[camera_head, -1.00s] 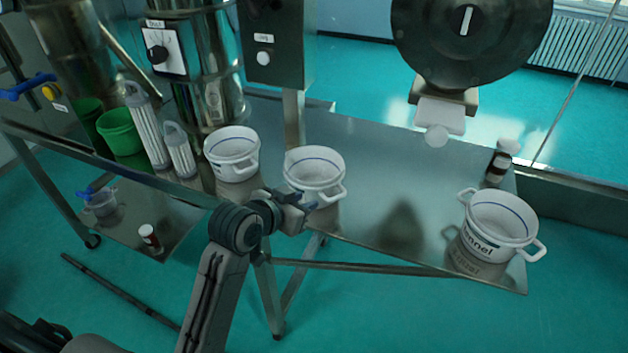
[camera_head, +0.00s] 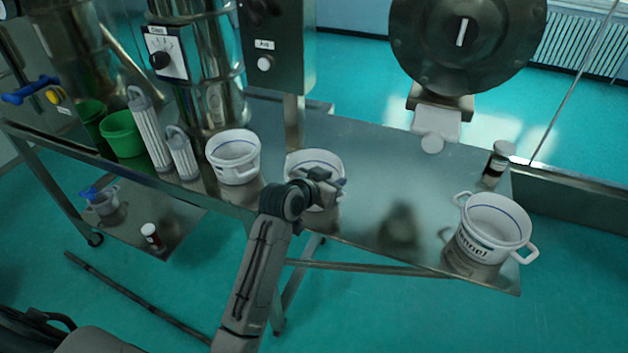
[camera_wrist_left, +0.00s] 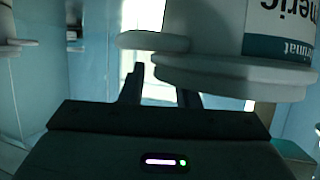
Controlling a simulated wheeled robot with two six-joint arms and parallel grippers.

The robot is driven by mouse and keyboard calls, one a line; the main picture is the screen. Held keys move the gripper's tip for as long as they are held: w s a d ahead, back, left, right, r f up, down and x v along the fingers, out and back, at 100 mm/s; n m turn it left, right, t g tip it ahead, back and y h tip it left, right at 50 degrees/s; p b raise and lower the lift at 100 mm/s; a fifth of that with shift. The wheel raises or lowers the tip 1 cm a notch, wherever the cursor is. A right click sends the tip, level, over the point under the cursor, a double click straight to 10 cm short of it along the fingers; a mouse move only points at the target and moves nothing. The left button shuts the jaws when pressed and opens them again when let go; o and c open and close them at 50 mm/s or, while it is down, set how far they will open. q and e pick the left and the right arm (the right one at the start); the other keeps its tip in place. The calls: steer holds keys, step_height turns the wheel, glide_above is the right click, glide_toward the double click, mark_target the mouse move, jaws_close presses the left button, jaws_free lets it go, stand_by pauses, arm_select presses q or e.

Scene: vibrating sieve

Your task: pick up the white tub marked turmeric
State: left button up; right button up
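The white tub with a blue line inside its rim (camera_head: 300,160) stands at the middle of the steel table, partly hidden behind my left gripper (camera_head: 332,184). In the left wrist view a white tub (camera_wrist_left: 215,40) fills the upper right, with label letters ending in "meric". Its rim and a side handle (camera_wrist_left: 153,41) are close to the fingers. My left gripper (camera_wrist_left: 163,92) shows two fingers apart, with a gap between them and nothing clearly held. I cannot tell whether a finger touches the handle. My right gripper is out of view.
A second white tub (camera_head: 233,160) stands close to the left. Steel table (camera_head: 370,165) is clear between the middle and right tubs.

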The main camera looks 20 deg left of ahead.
arm_select(q)
steer(key=shift+w+f, duration=0.1)
steer(key=shift+w, duration=0.1)
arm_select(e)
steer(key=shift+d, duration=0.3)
arm_select(q)
steer(key=shift+s, duration=0.1)
jaws_close()
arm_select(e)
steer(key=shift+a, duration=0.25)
